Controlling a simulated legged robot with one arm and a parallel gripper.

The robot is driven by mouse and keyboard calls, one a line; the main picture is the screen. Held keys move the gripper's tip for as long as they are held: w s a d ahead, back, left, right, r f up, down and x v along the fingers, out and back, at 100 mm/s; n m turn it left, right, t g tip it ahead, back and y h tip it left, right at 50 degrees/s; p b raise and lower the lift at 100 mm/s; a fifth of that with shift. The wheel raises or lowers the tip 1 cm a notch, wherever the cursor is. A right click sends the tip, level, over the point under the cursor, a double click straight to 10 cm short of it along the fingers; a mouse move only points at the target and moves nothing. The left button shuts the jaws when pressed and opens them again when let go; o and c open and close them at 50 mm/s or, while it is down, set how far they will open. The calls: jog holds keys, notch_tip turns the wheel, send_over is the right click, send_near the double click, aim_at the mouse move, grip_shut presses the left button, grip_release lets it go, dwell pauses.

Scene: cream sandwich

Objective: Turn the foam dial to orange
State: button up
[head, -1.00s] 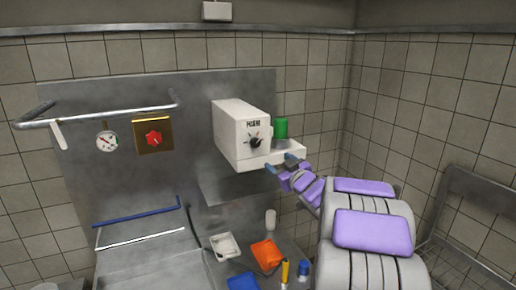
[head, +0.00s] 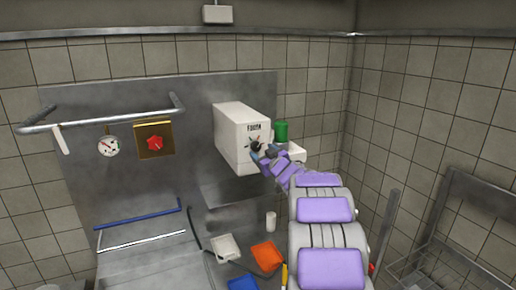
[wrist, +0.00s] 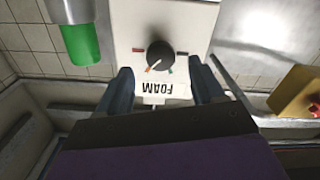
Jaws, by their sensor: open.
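The white foam machine (head: 232,140) is mounted on the steel back panel. Its black dial (wrist: 160,54) shows in the wrist view, upside down, above the FOAM label (wrist: 168,89). Small coloured marks surround the dial; an orange mark (wrist: 148,70) and a teal mark (wrist: 171,71) are on the label side. A pale pointer line on the dial seems to face the orange mark. My gripper (wrist: 160,68) is open, its fingers on either side of the label and the dial between their tips. Contact cannot be told. In the head view my gripper (head: 267,157) partly covers the dial.
A red knob (head: 154,143) on a brass plate and a gauge (head: 108,146) are further left. White, orange and blue trays lie below.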

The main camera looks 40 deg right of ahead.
aim_at(257, 148)
jog(key=shift+p+x, duration=0.4)
jog(key=shift+x, duration=1.95)
